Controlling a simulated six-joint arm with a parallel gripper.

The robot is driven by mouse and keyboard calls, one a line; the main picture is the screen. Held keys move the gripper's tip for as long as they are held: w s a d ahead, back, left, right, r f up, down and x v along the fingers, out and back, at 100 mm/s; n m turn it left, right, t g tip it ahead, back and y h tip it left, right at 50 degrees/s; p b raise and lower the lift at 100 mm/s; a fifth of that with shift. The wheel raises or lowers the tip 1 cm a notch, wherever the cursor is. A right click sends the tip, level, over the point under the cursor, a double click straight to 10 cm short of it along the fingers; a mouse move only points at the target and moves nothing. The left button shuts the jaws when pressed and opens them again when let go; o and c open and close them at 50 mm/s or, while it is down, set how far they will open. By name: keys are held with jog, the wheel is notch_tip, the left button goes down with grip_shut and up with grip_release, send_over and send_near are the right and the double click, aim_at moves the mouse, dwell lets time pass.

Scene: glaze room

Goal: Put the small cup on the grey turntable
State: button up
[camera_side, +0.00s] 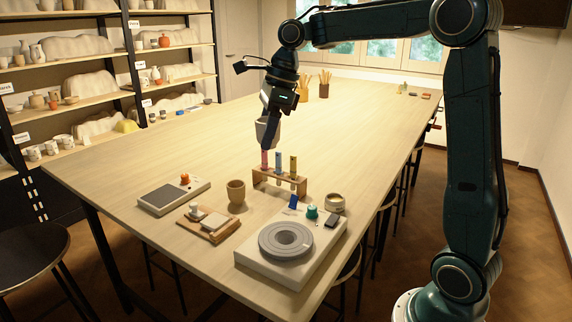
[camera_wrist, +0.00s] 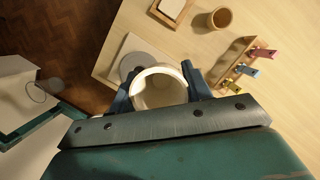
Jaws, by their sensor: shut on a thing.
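The small cup (camera_wrist: 158,92) is pale and round, with its open mouth facing my wrist camera. My gripper (camera_wrist: 159,86) is shut on it, with one dark blue finger on each side. In the wrist view the turntable (camera_wrist: 133,63) is partly hidden by the cup.
A brown cup (camera_side: 236,193), a small pot (camera_side: 335,203), a board with a tile (camera_side: 213,222) and a flat scale (camera_side: 160,199) stand nearby. The table's middle is clear.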

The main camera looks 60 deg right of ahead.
jog(key=r, duration=0.1)
send_over(280, 240)
jog(key=shift+s+d+r, duration=0.1)
jog(key=shift+s+d, duration=0.2)
notch_tip(280, 240, down, 16)
jog(key=shift+r, duration=0.1)
dwell(0.5)
jog(key=shift+f, duration=2.1)
jog(key=shift+f, duration=0.3)
